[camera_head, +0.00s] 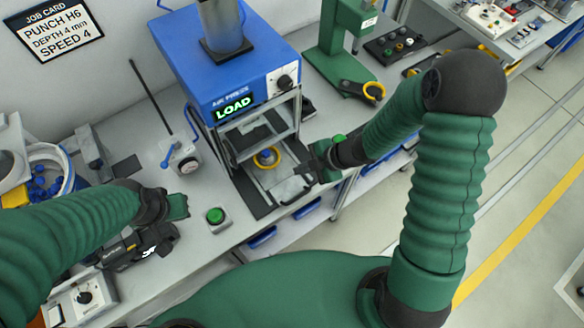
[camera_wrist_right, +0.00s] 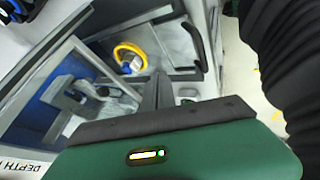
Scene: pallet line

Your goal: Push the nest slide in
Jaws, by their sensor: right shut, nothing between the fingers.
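The nest slide (camera_head: 285,182) is a grey plate under the blue air press (camera_head: 228,62), and its front part sticks out of the press frame. A yellow ring with a blue centre (camera_head: 267,158) sits on it, and this ring also shows in the right wrist view (camera_wrist_right: 130,57). A dark bar handle (camera_wrist_right: 193,46) is at the slide's end. My right gripper (camera_head: 313,168) is shut and empty, close beside the slide's front end; contact cannot be told. Its fingers (camera_wrist_right: 158,88) point toward the slide. My left gripper (camera_head: 180,205) is over the bench at left, its fingers unclear.
A green button box (camera_head: 216,217) stands in front of the press. A dial with a lever (camera_head: 183,158) is left of it. A green hand press (camera_head: 340,50) stands at the back right. A dark tool (camera_head: 140,245) lies below my left gripper. The press display reads LOAD.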

